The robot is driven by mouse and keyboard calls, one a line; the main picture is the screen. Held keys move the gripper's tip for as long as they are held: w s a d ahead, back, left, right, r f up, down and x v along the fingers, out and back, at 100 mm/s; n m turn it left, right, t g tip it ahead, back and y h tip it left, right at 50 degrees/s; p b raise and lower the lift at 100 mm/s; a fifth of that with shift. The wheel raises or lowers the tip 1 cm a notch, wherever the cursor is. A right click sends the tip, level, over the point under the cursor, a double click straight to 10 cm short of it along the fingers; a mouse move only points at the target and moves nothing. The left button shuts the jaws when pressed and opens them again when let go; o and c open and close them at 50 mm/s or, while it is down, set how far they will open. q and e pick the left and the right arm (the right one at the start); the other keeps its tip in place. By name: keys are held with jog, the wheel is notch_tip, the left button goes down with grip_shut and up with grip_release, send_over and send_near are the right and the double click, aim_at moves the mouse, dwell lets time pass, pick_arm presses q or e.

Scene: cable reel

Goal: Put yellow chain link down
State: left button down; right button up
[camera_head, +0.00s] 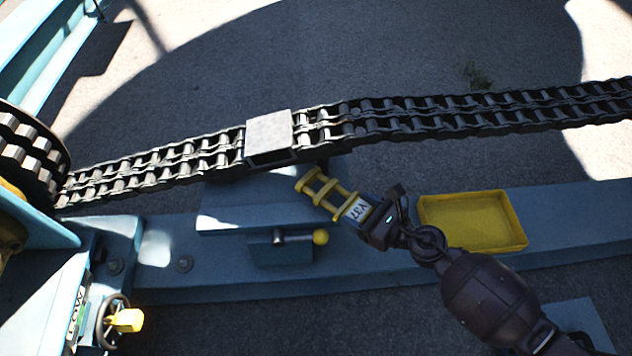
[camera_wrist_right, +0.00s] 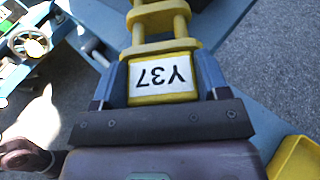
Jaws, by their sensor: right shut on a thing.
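The yellow chain link (camera_head: 318,187) carries a white label reading Y37. My right gripper (camera_head: 362,212) is shut on its labelled end and holds it tilted, with the free end pointing up and left, just below the chain in the head view. In the right wrist view the yellow chain link (camera_wrist_right: 160,30) runs up out of the frame from between the fingers of my right gripper (camera_wrist_right: 162,85). A yellow tray (camera_head: 472,246), empty, sits on the blue beam to the right of the gripper. My left gripper is not in view.
A dark double-row chain (camera_head: 440,118) spans the head view, with a pale block (camera_head: 269,133) on it. On the blue beam (camera_head: 570,225) stands a clamp with a yellow knob (camera_head: 320,237). A handwheel (camera_head: 113,322) is at lower left.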

aim_at(318, 183)
jog(key=w+a, duration=0.6)
jog(key=shift+b+x, duration=0.3)
jog(key=shift+x, duration=1.1)
jog(key=shift+r, duration=0.15)
jog(key=shift+f, duration=0.45)
jog(key=o, duration=1.3)
jog(key=shift+c, duration=0.2)
